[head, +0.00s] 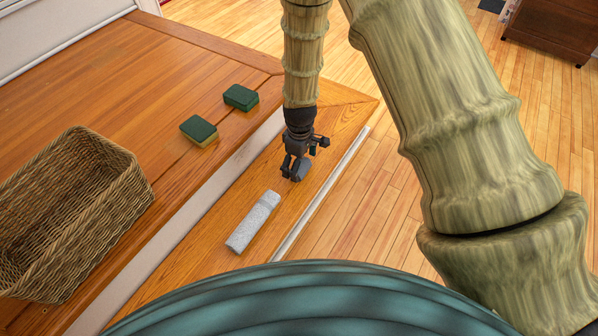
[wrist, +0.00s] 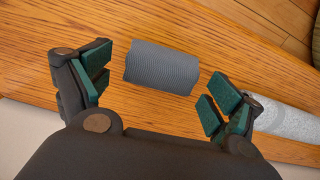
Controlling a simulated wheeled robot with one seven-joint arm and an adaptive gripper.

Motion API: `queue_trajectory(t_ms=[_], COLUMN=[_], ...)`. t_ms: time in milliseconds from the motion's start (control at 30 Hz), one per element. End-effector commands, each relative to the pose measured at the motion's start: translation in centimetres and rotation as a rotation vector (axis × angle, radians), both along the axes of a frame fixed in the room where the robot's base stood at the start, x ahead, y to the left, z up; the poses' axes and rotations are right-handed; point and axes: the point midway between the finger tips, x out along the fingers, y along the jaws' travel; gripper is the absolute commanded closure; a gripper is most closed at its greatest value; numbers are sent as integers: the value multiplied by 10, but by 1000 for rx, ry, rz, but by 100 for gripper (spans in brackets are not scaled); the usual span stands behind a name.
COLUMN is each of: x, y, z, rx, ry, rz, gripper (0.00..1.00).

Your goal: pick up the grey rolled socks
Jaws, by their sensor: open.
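The grey rolled socks look like a short dark grey ribbed roll (wrist: 162,67) lying on the wooden step in the wrist view. In the head view a small blue-grey part of the roll (head: 304,171) shows beside my gripper, which hides the rest. My gripper (head: 295,170) points down over the step. In the wrist view my gripper (wrist: 157,92) is open, with its green-padded fingers apart. The roll appears between and slightly beyond the fingertips, and nothing is held. I cannot tell the exact height of the fingers above the step.
A long light grey speckled roll (head: 253,222) lies nearby on the same step; it shows beside the right finger in the wrist view (wrist: 288,126). Two green-topped sponges (head: 199,131) (head: 241,97) and a wicker basket (head: 70,215) stand on the higher surface to the left.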

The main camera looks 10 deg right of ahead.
Motion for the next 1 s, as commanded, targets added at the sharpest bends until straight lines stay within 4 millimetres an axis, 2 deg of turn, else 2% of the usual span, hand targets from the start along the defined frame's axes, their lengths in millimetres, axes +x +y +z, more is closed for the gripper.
queue_trajectory(t_ms=[33, 100, 367, 467, 600, 1000], x=[-1, -1, -1, -1, -1, -1], y=[0, 0, 0, 0, 0, 0], z=[-11, -15, -15, -15, -15, -13], rx=[0, 0, 1, 1, 1, 1], ry=[1, 1, 1, 1, 1, 1], rz=[-1, 0, 0, 0, 0, 0], gripper=[8, 8, 8, 23, 48, 49])
